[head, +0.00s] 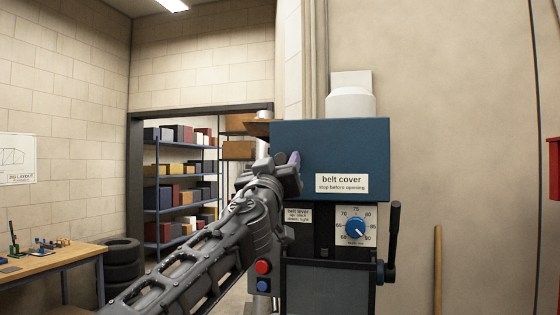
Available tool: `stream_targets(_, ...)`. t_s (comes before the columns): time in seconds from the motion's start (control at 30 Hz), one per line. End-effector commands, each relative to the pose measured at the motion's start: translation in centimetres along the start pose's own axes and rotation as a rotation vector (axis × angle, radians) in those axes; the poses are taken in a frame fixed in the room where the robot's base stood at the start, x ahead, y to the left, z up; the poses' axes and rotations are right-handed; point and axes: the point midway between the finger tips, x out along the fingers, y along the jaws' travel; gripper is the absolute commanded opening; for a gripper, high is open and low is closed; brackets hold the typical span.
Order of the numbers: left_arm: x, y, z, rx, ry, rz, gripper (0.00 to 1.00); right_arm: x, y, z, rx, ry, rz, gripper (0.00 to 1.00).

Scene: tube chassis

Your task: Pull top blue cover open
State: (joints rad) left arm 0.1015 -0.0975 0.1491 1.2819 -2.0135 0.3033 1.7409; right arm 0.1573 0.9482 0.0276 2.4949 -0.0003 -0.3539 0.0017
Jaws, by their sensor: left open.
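The blue belt cover (335,145) sits at the top of the machine in the head view and looks shut. It carries a white label (341,183) reading "belt cover, stop before opening". My left arm comes in from the lower left, and my left gripper (288,165) is at the cover's left edge, overlapping it in the picture. The gripper is open. Its fingers are small and partly hidden, so I cannot tell whether they touch the cover. My right gripper is not in view.
Below the cover are a dial with a blue knob (355,227), a black lever (394,232), and red (263,267) and blue (263,286) buttons. A workbench (50,263) and stacked tyres (123,262) stand at left. Shelves (180,195) are behind. A wooden pole (438,270) leans at right.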

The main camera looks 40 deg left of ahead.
Motion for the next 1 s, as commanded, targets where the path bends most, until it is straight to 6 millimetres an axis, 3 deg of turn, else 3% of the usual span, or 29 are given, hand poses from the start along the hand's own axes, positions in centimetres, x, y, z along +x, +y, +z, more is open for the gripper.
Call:
stream_targets(0.07, -0.03, 0.01, 0.00, 0.000, 0.000, 0.000, 0.48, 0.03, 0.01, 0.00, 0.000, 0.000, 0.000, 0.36)
stream_targets(0.63, -0.05, 0.02, -0.03, 0.000, 0.000, 0.000, 0.01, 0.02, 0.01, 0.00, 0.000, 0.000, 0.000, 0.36)
stream_targets(1.0, -0.04, 0.02, -0.03, 0.000, 0.000, 0.000, 0.00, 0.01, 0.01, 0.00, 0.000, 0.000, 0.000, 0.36)
